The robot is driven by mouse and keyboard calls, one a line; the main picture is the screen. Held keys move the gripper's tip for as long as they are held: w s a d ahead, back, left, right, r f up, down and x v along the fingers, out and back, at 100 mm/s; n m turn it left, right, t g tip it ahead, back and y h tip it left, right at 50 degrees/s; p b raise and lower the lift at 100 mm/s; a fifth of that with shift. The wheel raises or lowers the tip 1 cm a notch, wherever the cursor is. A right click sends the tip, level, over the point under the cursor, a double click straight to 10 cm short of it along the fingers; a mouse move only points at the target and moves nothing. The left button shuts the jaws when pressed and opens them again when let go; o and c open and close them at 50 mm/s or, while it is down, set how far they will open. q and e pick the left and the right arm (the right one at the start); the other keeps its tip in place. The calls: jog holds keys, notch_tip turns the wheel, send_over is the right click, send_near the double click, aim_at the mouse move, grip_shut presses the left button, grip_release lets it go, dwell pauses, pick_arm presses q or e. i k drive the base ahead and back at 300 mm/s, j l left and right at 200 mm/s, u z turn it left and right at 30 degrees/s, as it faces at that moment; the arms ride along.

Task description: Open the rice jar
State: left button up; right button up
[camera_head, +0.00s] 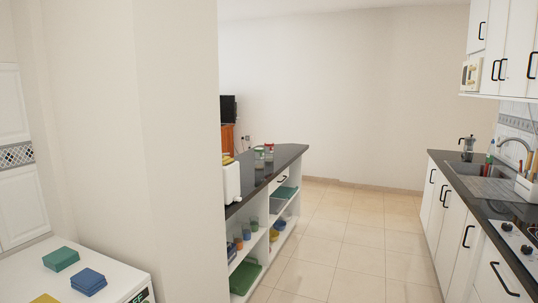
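Two small glass-like jars stand near the far part of the dark island counter (280,158). The nearer jar (259,158) looks pale with a greenish tint, and the other jar (269,152) has reddish parts. They are too small to tell which one holds rice or whether their lids are on. Neither of my grippers shows in the head view, and nothing is touching the jars.
A white box-like appliance (231,182) stands at the island's near end, above open shelves with cups and trays. A wall (178,140) juts out at left. Tiled floor (345,240) lies clear between the island and the right-hand counter (470,180).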

aim_at(268, 150)
jog(key=i+z, duration=0.4)
jog(key=i, duration=2.05)
jog(key=l, duration=0.1)
